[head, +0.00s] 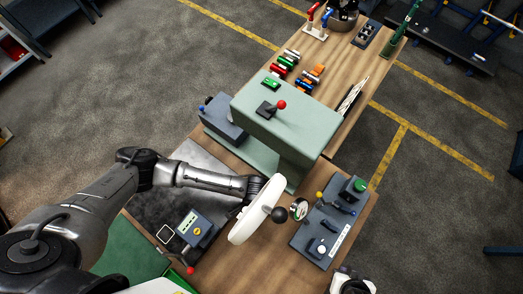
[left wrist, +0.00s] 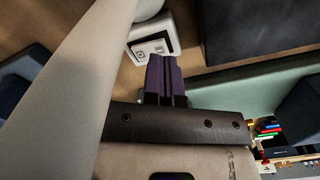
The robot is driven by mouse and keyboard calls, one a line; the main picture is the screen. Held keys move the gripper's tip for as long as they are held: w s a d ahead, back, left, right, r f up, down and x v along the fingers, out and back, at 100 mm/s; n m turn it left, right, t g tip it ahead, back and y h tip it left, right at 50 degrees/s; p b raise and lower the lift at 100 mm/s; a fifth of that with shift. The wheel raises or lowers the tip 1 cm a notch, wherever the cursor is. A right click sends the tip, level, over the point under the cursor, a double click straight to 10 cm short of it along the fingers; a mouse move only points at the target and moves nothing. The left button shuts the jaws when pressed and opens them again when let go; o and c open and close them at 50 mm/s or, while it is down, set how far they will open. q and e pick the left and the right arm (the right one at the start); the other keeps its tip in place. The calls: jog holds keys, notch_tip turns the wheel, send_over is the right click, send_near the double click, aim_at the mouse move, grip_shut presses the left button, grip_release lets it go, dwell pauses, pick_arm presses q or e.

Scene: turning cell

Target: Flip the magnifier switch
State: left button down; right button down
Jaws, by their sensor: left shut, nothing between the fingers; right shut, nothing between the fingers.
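The magnifier (head: 252,222) shows in the head view as a white rounded head, seen nearly edge-on, over the front bench. A dark ball knob (head: 281,214) is beside it. My left arm reaches in from the left, and the magnifier head hides its gripper there. In the left wrist view my left gripper (left wrist: 163,60) has purple fingers, shut and empty. Their tips are close to a small white box with a dark-framed face (left wrist: 150,45), perhaps the switch housing; contact cannot be told. A pale bar (left wrist: 75,85) crosses at left. My right gripper (head: 350,282) is partly cut off at the bottom edge.
A pale green machine (head: 290,115) with a red-knobbed lever stands behind the magnifier. A dark control panel (head: 315,240) with a green button lies to its right. A grey box (head: 196,229) with a yellow button is at left. Coloured tools (head: 290,60) lie farther back.

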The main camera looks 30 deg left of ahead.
pick_arm(q)
jog(key=shift+f, duration=0.35)
jog(key=shift+f+b, duration=0.5)
jog(key=shift+f, duration=0.35)
dwell(0.5)
jog(key=shift+r, duration=0.1)
jog(key=shift+r+p, duration=0.45)
jog(key=shift+p, duration=0.2)
notch_tip(320, 180, up, 6)
jog(key=p, duration=0.7)
